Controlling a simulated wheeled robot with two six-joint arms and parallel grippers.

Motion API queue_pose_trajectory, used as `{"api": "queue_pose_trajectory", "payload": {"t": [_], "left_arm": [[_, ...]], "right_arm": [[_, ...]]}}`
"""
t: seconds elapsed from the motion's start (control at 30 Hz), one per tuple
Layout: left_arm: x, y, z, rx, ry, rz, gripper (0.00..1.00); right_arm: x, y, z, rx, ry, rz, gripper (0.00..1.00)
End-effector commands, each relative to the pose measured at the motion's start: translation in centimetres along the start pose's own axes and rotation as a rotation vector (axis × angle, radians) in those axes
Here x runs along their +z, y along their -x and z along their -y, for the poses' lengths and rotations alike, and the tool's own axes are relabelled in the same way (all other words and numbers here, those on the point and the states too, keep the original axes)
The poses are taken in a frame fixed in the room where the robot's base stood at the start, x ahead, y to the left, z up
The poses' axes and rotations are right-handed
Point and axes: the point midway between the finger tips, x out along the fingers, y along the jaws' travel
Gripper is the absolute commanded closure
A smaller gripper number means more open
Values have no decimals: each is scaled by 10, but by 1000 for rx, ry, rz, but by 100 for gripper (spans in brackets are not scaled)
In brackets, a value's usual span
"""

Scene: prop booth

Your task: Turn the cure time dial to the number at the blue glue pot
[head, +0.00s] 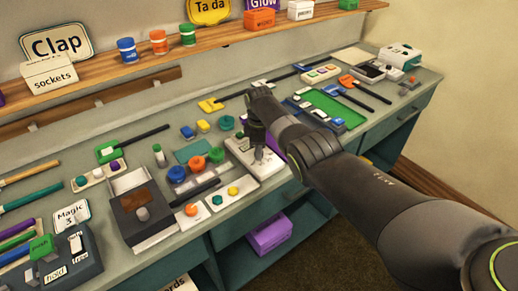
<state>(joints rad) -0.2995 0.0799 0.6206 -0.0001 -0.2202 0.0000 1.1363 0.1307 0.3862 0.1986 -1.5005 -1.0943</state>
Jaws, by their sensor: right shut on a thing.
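My right gripper (259,154) points down over a white plate (268,171) at the middle of the bench. It is shut on a small grey knob there, which I take to be the cure time dial; the jaws and arm largely hide it, and I cannot read its setting. The blue glue pot (127,50) stands upright on the wall shelf at upper left, with a white label too small to read. An orange pot (158,43) and a green pot (188,36) stand to its right. My left gripper is not in view.
A dark box with a brown window (138,200) and a grey knob stands left of the plate. Coloured round pieces, small trays and tools crowd the bench. A green tray (334,105) lies at right. The shelf (90,86) runs along the wall.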

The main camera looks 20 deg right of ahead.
Motion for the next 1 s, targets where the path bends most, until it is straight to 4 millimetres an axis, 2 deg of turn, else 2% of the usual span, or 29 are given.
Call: {"api": "queue_pose_trajectory", "payload": {"t": [0.33,0.8,0.83,0.97,1.0], "left_arm": [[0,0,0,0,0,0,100],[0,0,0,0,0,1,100],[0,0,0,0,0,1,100],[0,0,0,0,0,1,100],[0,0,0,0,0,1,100]], "right_arm": [[-1,3,-2,7,109,-4,96],[-1,3,-2,7,119,-4,96],[-1,3,-2,7,119,-4,69],[-1,2,-1,5,119,-3,52],[-1,2,-1,5,118,-3,51]]}}
